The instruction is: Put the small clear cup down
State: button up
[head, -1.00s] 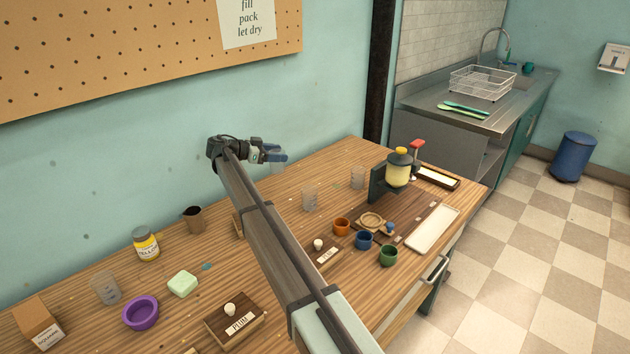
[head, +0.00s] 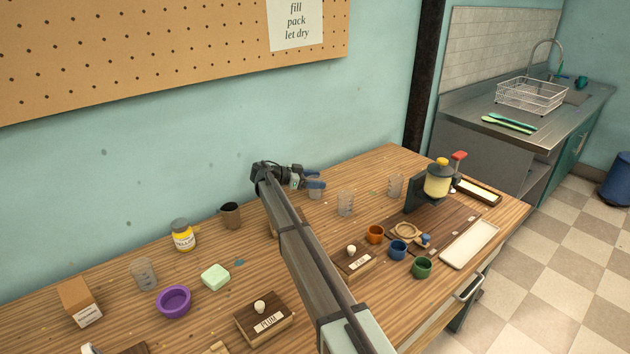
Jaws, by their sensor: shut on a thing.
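The small clear cup (head: 315,193) is at my gripper (head: 313,182), near the back of the wooden table. My gripper's blue-grey fingers are shut on it and partly cover it. The cup looks upright. Its base is close to the tabletop, but I cannot tell whether it touches. Two similar clear beakers stand to the right, one close by (head: 345,203) and one farther along (head: 395,187). Another clear beaker (head: 144,274) stands at the left.
The table (head: 385,159) is clear behind the beakers. A dispenser with a yellow vessel (head: 438,182) stands at the right. Orange (head: 375,234), blue (head: 398,250) and green (head: 421,267) cups stand in front. A brown pitcher (head: 230,215) is left of my arm.

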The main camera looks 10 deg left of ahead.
jog(key=o, duration=1.1)
jog(key=shift+f, duration=0.1)
jog(key=shift+v, duration=3.8)
